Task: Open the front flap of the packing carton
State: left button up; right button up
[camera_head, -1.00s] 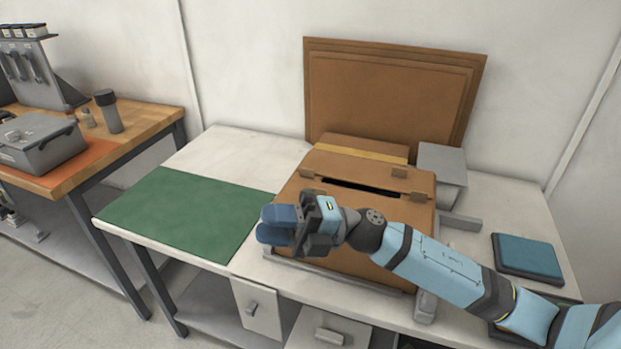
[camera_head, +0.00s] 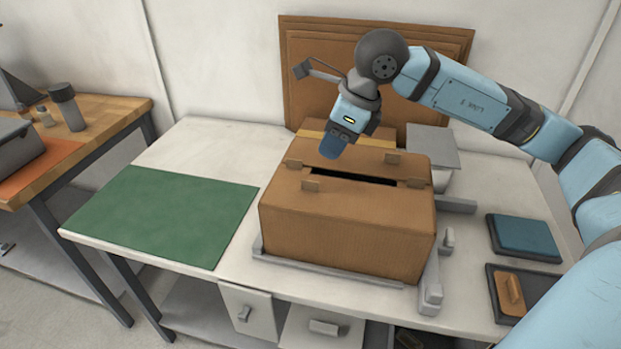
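The brown packing carton (camera_head: 345,230) stands on the white workbench inside a grey corner frame. Its top shows a front flap (camera_head: 362,196) and a back flap (camera_head: 350,160) with a dark narrow gap between them. The front flap lies about flat. My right gripper (camera_head: 333,147) points down over the carton's back flap, behind the gap, and hides part of it. Its blue fingers overlap, so their opening is unclear, and I cannot tell whether they touch the carton. My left gripper is not in view.
Flat brown boards (camera_head: 300,75) lean on the wall behind the carton. A blue pad (camera_head: 525,236) and a dark tray (camera_head: 500,310) lie to the right. A green mat (camera_head: 160,215) lies bare on the left.

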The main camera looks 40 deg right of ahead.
aim_at(312, 179)
jog(key=x, duration=1)
jog(key=shift+b, duration=0.3)
grip_shut()
